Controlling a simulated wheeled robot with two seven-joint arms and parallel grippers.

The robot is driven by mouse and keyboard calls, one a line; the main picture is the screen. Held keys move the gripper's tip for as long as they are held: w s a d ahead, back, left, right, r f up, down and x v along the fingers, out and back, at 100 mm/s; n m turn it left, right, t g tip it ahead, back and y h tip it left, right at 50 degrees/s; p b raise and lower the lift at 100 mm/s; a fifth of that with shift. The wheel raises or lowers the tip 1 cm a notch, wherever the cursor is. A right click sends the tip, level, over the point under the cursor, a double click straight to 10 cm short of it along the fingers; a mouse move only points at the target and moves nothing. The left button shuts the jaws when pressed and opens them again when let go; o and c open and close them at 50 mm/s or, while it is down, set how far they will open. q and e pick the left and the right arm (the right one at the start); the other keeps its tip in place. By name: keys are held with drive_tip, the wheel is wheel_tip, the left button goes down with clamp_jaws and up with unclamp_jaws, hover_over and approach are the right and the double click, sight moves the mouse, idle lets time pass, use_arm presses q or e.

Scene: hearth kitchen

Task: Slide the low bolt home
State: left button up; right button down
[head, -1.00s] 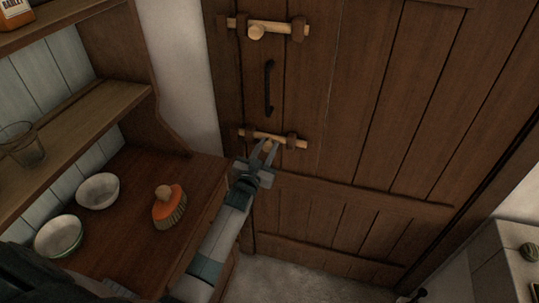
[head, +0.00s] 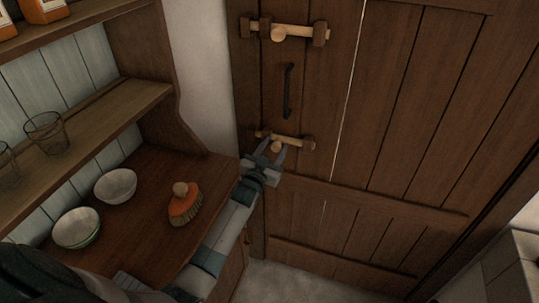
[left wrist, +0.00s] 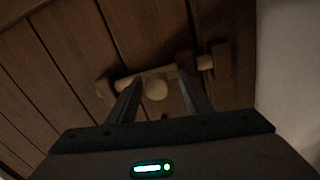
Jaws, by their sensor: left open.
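The low bolt (head: 290,140) is a pale wooden bar with a round knob (head: 277,147), lying across the plank door below the black handle. It runs through two wooden brackets; its left end pokes slightly past the left one, and its right end is about at the right one (head: 309,143). My left gripper (head: 272,150) is open at the bolt, its fingers on either side of the knob. In the left wrist view the knob (left wrist: 155,90) shows between the two fingers (left wrist: 157,97), with gaps visible; the right finger hides part of the bar. My right gripper is not in view.
A similar upper bolt (head: 300,31) and a black handle (head: 288,91) are on the door above. A dresser at left holds two bowls (head: 115,186), an orange brush (head: 185,205) and glasses (head: 46,132). A pale cabinet (head: 500,272) stands at lower right.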

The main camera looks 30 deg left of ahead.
use_arm(q)
drive_tip(key=shift+s, duration=0.3)
drive_tip(key=s+d+b, duration=0.1)
drive_tip(key=s+b, duration=0.3)
drive_tip(key=s, duration=1.2)
drive_tip(key=shift+s+d, duration=0.15)
drive_tip(key=shift+s, duration=0.2)
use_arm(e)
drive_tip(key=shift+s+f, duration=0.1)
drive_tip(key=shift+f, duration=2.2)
use_arm(q)
drive_tip(key=shift+f, duration=0.15)
